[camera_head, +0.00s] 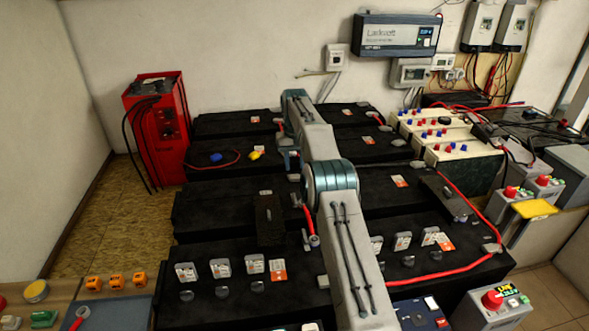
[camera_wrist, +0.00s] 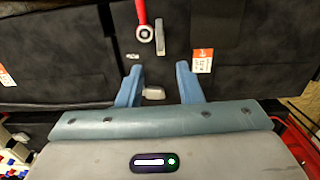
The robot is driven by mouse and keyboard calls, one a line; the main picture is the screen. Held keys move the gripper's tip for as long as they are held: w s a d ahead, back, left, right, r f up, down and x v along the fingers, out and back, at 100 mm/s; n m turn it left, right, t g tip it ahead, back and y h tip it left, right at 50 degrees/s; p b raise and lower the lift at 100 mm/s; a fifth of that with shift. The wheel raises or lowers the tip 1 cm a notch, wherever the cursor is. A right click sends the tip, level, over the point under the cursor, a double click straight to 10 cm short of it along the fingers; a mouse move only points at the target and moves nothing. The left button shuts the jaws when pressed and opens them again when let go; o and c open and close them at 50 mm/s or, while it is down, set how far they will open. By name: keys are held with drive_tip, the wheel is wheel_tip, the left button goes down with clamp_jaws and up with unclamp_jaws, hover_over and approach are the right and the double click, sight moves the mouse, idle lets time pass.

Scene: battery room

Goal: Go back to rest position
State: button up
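My arm reaches forward over the rows of black batteries (camera_head: 232,187) in the head view. My gripper (camera_wrist: 159,76) shows in the wrist view with its two blue fingers spread apart, and nothing is held between them. A small grey terminal (camera_wrist: 153,94) shows in the gap between the fingers, on a black battery (camera_wrist: 65,65); I cannot tell how far below the fingers it lies. Beyond the fingertips are a red cable end with a ring lug (camera_wrist: 144,33) and a grey metal strip (camera_wrist: 160,38). In the head view my arm mostly hides the gripper.
A red cabinet (camera_head: 157,128) stands at the back left. Cream-topped batteries (camera_head: 459,151) are at the right, with red cables (camera_head: 460,271) nearby. Grey boxes with red buttons (camera_head: 492,300) stand at the right front. Wall units (camera_head: 398,34) hang behind. Floor (camera_head: 115,215) is clear at left.

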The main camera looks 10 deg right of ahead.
idle(0.3)
drive_tip(key=s+r+t, duration=0.2)
drive_tip(key=s+r, duration=1.4)
drive_tip(key=s, duration=0.4)
drive_tip(key=s+f, duration=0.3)
drive_tip(key=s, duration=1)
drive_tip(key=s+f+p, duration=0.1)
drive_tip(key=s+f, duration=0.1)
drive_tip(key=s, duration=1.2)
drive_tip(key=shift+s+f+t, duration=0.25)
drive_tip(key=shift+f+t, duration=0.15)
